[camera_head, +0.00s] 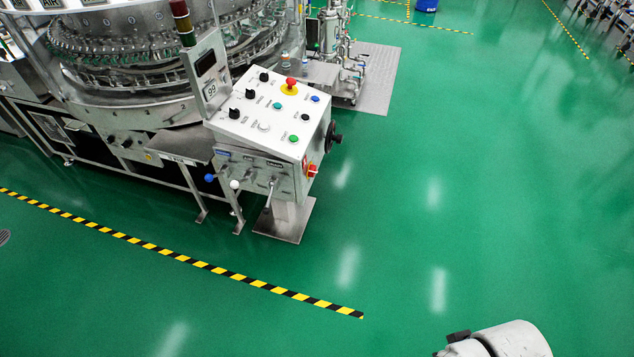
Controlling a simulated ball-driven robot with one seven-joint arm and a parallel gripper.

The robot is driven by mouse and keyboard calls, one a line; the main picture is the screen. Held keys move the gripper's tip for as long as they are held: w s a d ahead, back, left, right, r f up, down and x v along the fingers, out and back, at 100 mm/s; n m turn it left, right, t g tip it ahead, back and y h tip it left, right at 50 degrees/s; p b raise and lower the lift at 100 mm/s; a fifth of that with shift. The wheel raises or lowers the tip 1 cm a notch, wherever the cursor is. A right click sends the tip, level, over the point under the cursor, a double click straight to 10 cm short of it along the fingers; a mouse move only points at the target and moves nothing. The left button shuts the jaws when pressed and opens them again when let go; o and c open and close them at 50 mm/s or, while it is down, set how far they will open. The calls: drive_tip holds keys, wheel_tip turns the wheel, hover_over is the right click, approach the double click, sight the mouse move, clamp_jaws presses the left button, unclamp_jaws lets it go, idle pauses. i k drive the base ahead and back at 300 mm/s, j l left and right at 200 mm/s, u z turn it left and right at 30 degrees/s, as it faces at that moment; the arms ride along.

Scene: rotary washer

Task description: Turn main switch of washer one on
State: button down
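The washer (140,105) is a large round steel machine at the upper left. Its control console (240,128) stands at its right, with a sloped white top bearing black knobs, coloured buttons and a red emergency stop on a yellow ring. A red switch on a yellow plate (311,170) sits on the console's right side, small and seen at an angle; it looks like the main switch, but its position cannot be read. Part of my arm (512,340) shows at the bottom right, well apart from the console. My gripper's fingers are not visible.
A black handwheel (333,137) juts from the console's right side above the red switch. Levers with blue and white balls (222,180) stick out in front. Black-yellow floor tape (190,261) runs before the machine. The green floor (450,190) right of the console is clear.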

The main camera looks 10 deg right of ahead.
sight(312, 170)
drive_tip(key=i+l+u, duration=0.1)
drive_tip(key=i+l, duration=0.5)
drive_tip(key=i+l+u, duration=0.1)
drive_tip(key=i+l, duration=1)
drive_tip(key=l, duration=0.25)
drive_tip(key=u, duration=0.05)
